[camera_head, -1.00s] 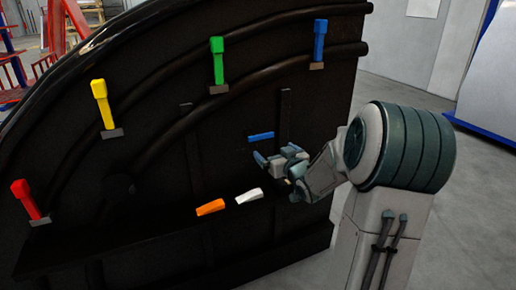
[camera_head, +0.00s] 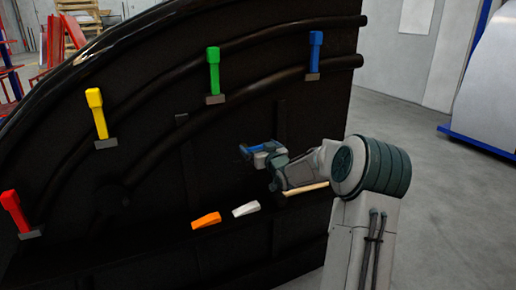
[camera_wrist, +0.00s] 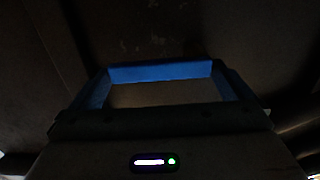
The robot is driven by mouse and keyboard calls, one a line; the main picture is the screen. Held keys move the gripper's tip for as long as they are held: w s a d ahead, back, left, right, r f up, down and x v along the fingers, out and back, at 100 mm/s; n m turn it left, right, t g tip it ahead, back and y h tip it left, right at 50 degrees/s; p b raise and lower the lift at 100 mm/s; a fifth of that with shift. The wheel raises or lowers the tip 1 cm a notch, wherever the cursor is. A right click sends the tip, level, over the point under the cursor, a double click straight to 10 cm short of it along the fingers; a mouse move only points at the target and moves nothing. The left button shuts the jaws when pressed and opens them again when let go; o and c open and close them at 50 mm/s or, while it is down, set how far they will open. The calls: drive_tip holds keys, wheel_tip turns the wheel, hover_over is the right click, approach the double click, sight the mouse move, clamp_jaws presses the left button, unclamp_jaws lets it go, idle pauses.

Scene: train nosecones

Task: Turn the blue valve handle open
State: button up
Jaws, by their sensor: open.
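Green (camera_head: 213,71), yellow (camera_head: 97,114) and red (camera_head: 13,211) handles stand along the curved pipes of the dark panel. Orange (camera_head: 206,220) and white (camera_head: 246,209) wedge-shaped pieces sit below my gripper. Grey floor (camera_head: 450,230) is open at the right.

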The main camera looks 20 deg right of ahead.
drive_tip(key=shift+w, duration=0.55)
drive_tip(key=c, duration=1.1)
drive_tip(key=shift+o, duration=0.2)
